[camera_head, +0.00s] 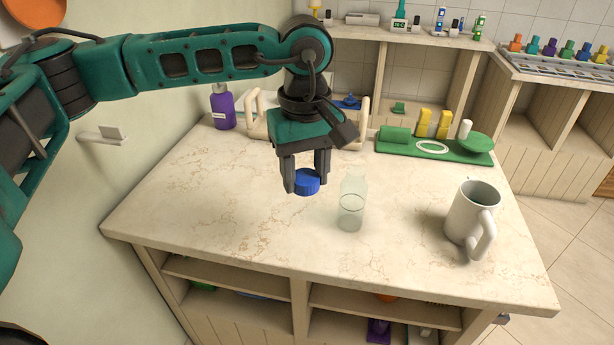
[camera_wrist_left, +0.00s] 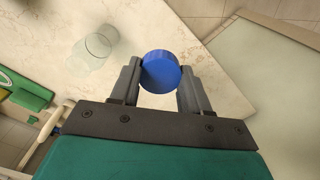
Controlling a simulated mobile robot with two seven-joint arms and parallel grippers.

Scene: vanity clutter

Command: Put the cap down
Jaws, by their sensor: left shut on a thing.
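The blue cap (camera_head: 307,181) is a short round disc held between the fingertips of my left gripper (camera_head: 307,184). In the left wrist view the cap (camera_wrist_left: 161,71) sits between both fingers of the left gripper (camera_wrist_left: 161,78). In the head view it appears over the marble counter (camera_head: 240,215); its exact height above the surface is hard to tell. A clear glass bottle (camera_head: 351,205) stands upright without a cap just right of the gripper. The bottle also shows in the left wrist view (camera_wrist_left: 92,50). My right gripper is in neither view.
A white mug (camera_head: 472,213) stands at the counter's right. A green tray (camera_head: 434,149) with yellow and green items lies at the back right. A purple bottle (camera_head: 222,108) and a wooden-handled tray (camera_head: 257,119) stand at the back left. The front-left counter is clear.

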